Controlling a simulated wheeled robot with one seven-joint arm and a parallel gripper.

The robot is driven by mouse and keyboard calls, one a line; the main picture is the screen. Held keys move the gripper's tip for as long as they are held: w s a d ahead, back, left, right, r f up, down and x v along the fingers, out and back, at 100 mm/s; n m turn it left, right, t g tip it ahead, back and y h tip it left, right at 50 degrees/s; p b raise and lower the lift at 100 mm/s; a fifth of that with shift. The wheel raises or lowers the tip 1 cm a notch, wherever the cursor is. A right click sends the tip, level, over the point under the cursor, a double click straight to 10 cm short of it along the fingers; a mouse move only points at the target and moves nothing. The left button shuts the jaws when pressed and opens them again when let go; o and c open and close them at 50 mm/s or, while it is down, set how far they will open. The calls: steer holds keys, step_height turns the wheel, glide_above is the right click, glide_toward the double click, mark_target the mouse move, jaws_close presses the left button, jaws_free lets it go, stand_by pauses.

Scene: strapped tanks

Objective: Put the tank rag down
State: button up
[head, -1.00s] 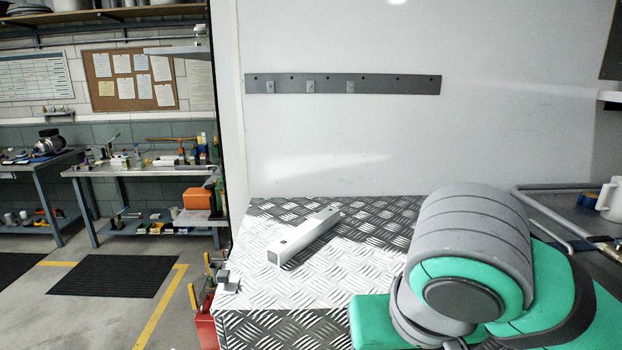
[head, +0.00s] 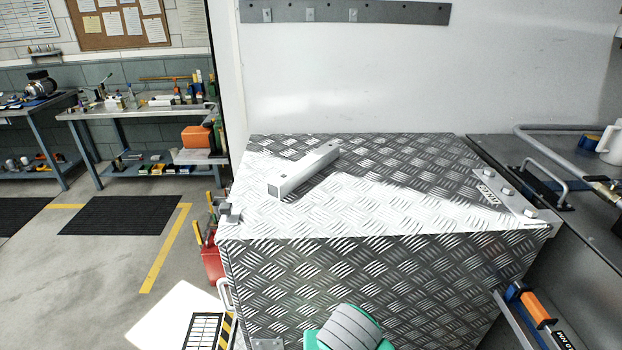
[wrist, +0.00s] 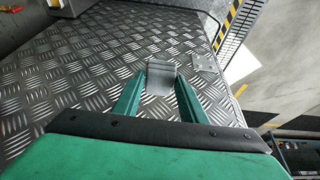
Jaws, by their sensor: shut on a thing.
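In the wrist view my gripper (wrist: 160,80) has its two green fingers closed on a small grey piece (wrist: 160,74) with a pale, flat face. I cannot tell whether this piece is the tank rag. It shows against the tread-plate side of a large metal chest, and I cannot tell whether it touches the plate. No cloth-like rag can be made out in either view. In the head view my gripper is out of sight; only part of my arm shows at the bottom edge, in front of the chest.
The tread-plate chest (head: 370,215) has a grey square bar (head: 304,170) on its top, with free room around it. A bracket with knobs (head: 510,195) is at its right corner. A red can (head: 213,264) stands left.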

steer(key=w+a+f, duration=0.2)
steer(key=f, duration=1.3)
steer(key=w+a+f, duration=0.3)
steer(key=f, duration=1.3)
steer(key=shift+f, duration=0.2)
